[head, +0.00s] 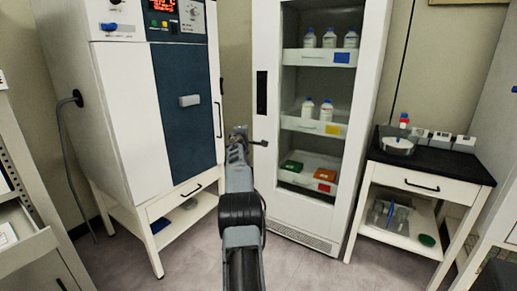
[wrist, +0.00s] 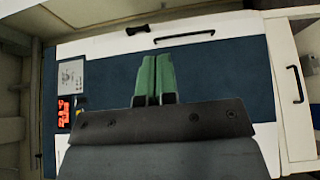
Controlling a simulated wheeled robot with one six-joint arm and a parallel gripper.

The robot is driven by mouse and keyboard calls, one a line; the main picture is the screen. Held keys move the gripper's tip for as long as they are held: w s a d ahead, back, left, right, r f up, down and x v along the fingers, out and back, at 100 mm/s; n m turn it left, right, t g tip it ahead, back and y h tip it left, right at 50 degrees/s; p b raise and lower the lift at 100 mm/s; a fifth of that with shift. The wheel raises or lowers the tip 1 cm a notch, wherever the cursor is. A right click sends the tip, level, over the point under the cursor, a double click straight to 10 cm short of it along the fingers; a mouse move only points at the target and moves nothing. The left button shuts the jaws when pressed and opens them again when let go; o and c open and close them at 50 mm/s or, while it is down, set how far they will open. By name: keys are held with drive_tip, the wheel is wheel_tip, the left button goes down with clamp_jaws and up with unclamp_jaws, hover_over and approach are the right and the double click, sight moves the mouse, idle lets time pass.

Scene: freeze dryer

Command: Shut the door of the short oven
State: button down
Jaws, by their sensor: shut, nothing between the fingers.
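The white oven with a dark blue front (head: 185,125) stands at the left in the head view, on a white stand. Its front has a black bar handle (head: 219,120) near the right edge. In the wrist view the blue front (wrist: 225,80) lies sideways, with the handle (wrist: 184,36) at the top. No clear gap shows around the door; I cannot tell if it is fully shut. My gripper (head: 238,130) is in front of the oven's right edge. Its green fingers (wrist: 155,75) are together and empty, seen over the blue front. Contact cannot be made out.
A tall white cabinet (head: 262,60) with bottles and boxes on its shelves stands to the right. A black-topped side table (head: 450,165) is at the far right. The stand's drawer (head: 180,198) is under the oven. Some floor (head: 195,255) is clear in front.

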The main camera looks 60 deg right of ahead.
drive_tip(key=s+a+b, duration=0.2)
drive_tip(key=s+b, duration=0.5)
drive_tip(key=s, duration=0.2)
drive_tip(key=shift+s+a+b, duration=0.15)
drive_tip(key=shift+a+b, duration=0.15)
drive_tip(key=shift+b, duration=0.1)
